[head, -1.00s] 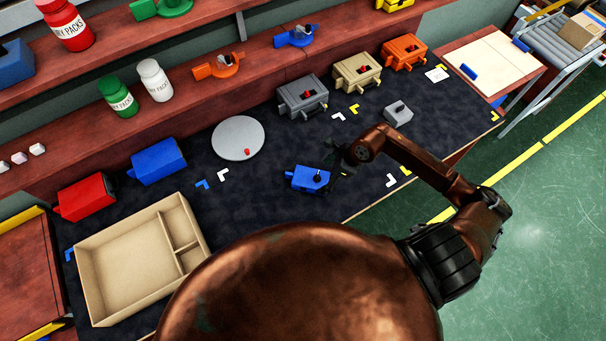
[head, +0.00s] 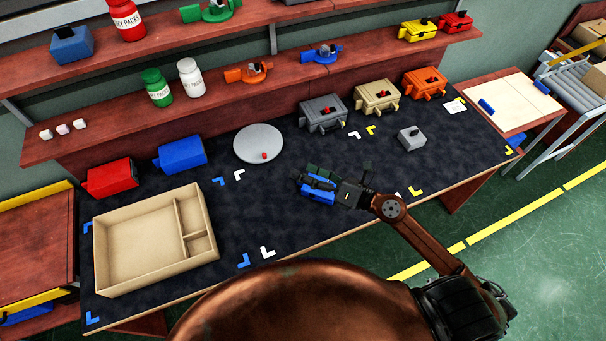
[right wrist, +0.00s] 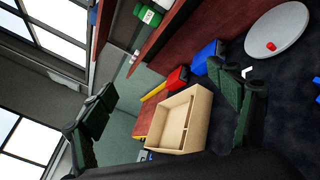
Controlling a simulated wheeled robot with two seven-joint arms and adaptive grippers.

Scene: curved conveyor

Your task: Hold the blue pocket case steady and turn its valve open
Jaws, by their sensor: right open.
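The small blue pocket case (head: 318,197) lies on the dark mat in the head view, near the middle of the bench. My right gripper (head: 314,178) is over and just behind it and hides much of its top, valve included. Whether they touch I cannot tell. In the right wrist view the green-black fingers (right wrist: 165,108) are wide apart, with nothing held between them. A blue patch at that view's right edge may be the case; I cannot tell. My left gripper is not in view.
A beige divided tray (head: 138,288) stands at the left front. Red (head: 110,178) and blue (head: 182,154) boxes and a grey disc (head: 258,143) are behind. Grey (head: 322,113), tan and orange cases line the back.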

